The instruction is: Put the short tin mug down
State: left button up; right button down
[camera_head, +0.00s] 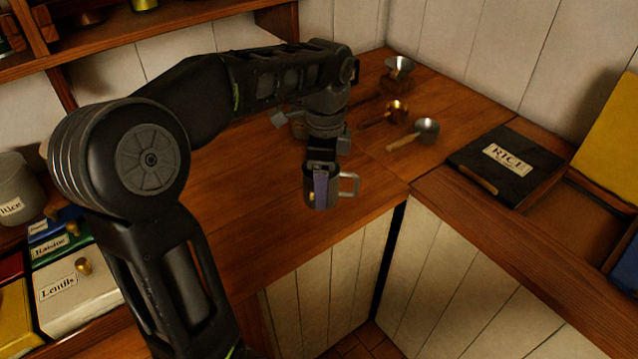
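The short tin mug (334,197) is dark grey metal with a handle on its right side, near the front edge of the wooden counter (240,225). My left gripper (321,184) points down at it, with a purplish finger in front of the mug's near wall. The gripper looks shut on the mug, which hangs upright under my wrist. The far finger and the mug's inside are hidden. I cannot tell whether the mug's base touches the counter. My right gripper is not in view.
Behind the mug lie a scoop (426,131), a copper-coloured scoop (397,111) and a metal funnel-like cup (399,67). A black rice box lid (505,165) lies at right. Labelled containers, including lentils (75,295), stand at left. Bare counter lies left of the mug.

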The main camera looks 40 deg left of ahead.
pick_arm(q)
jog(key=n, duration=0.1)
jog(key=w+d+n, duration=0.1)
jog(key=shift+f+n, duration=0.2)
jog(key=shift+n, duration=0.1)
jog(key=w+d+f+n, duration=0.8)
jog(key=d+f+n, duration=0.1)
jog(key=d, duration=0.4)
jog(key=shift+d+f+n, duration=0.3)
jog(key=shift+f, duration=0.45)
